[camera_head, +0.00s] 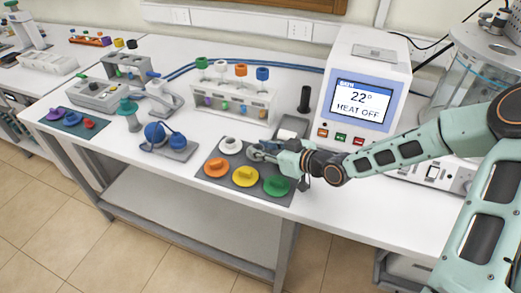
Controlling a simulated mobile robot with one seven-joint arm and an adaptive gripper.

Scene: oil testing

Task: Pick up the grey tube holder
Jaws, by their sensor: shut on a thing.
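A dark grey mat (219,179) lies near the front edge of the white table. On it sit a white tube holder (231,144), an orange one (215,168), a yellow one (245,175) and a green one (276,185). The grey tube holder (256,155) is at the back of the mat, right of the white one, and mostly hidden by my fingers. My gripper (264,151) reaches in from the right, low over the mat, and is shut on the grey tube holder. I cannot tell whether the holder touches the mat.
A rack (233,107) with coloured-cap tubes stands behind the mat. A white heater (365,85) with a lit display stands close behind my arm. A blue device (166,140) sits left of the mat. The front table strip right of the mat is clear.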

